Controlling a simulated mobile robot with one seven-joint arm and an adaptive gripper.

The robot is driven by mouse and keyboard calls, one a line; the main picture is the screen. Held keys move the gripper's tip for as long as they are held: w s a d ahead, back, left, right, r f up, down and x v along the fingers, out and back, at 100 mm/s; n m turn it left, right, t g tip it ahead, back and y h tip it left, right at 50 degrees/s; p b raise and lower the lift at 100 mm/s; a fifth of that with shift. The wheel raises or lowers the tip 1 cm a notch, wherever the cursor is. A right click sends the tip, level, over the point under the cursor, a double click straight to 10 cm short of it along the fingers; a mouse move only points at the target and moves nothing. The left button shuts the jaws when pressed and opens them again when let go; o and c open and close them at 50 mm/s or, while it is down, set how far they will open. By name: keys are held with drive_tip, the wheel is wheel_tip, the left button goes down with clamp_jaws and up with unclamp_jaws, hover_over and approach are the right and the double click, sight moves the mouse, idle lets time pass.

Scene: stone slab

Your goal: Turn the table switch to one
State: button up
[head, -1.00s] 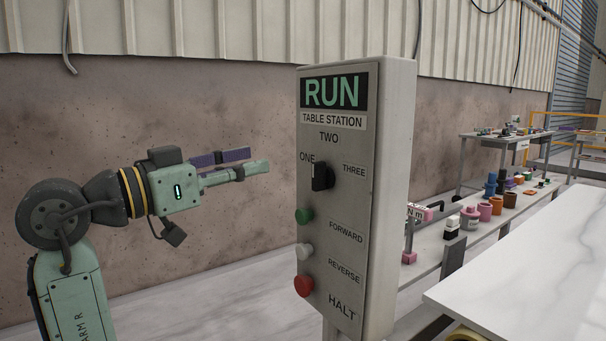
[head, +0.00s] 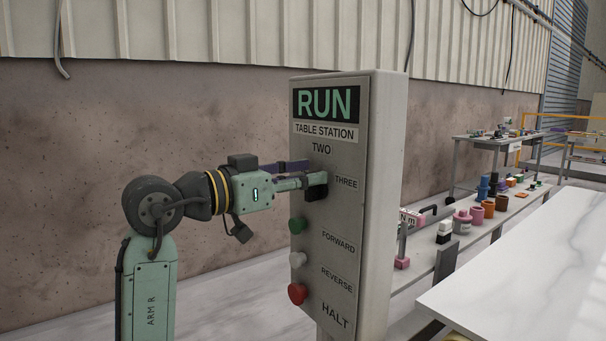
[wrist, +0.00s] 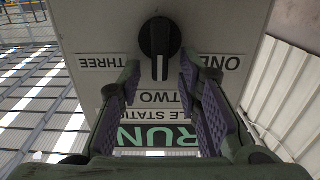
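The table switch is a black rotary knob (head: 317,193) on the grey panel of the table station (head: 345,225). In the wrist view, which shows the panel upside down, the knob (wrist: 159,38) has its white mark pointing to the TWO label (wrist: 160,98). The ONE label (wrist: 219,62) and THREE label (wrist: 103,61) are on either side. My gripper (head: 312,176) is at the panel by the knob and hides the ONE label in the head view. Its purple-padded fingers (wrist: 160,72) are apart, with the knob between or just beyond their tips; contact cannot be told.
Green (head: 298,225), white (head: 298,260) and red (head: 298,294) buttons stick out below the knob. A display reading RUN (head: 326,103) is above it. A marble-topped table (head: 530,270) and a bench with several coloured parts (head: 475,217) stand at the right.

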drive_tip(key=shift+c, duration=0.4)
clamp_jaws()
